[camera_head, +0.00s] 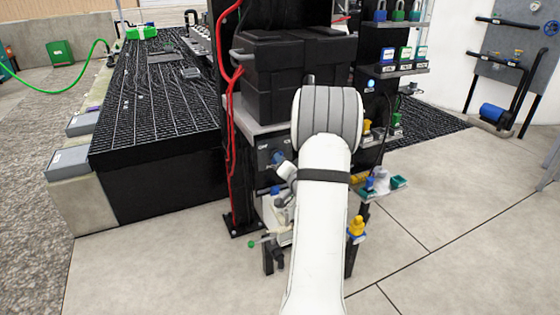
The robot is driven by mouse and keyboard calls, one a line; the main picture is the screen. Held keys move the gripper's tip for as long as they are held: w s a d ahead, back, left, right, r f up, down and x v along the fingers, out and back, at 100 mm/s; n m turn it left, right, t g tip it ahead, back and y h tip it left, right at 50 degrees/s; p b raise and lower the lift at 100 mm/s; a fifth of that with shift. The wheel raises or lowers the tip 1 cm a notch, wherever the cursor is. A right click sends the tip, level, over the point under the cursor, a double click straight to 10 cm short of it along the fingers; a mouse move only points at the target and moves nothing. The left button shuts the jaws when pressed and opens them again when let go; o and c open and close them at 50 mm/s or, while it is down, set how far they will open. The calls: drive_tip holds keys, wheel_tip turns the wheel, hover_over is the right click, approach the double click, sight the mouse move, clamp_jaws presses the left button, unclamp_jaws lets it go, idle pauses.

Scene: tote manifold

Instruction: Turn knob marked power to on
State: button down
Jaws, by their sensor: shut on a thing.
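A dark control panel (264,150) with small pale lettering is mounted on the black rack, under the shelf edge. The lettering is too small to read fully. My white and grey arm reaches up through the middle of the view and hides the panel's right part. I cannot tell which way the knob's pointer is turned.
A black case (290,68) sits on the shelf above the panel. Red cables (232,130) run down the rack's left side. Padlocks (398,12) and small boxes (405,53) fill shelves at the right. A dark grating platform (160,90) stands left. The floor at right is clear.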

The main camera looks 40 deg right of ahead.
drive_tip(key=shift+w+a+f, duration=0.1)
drive_tip(key=shift+a, duration=0.1)
drive_tip(key=c, duration=1.6)
unclamp_jaws()
drive_tip(key=shift+w, duration=0.1)
drive_tip(key=shift+o, duration=0.8)
drive_tip(key=shift+d, duration=0.1)
drive_tip(key=p+v, duration=0.1)
drive_tip(key=v, duration=0.7)
drive_tip(key=shift+d, duration=0.1)
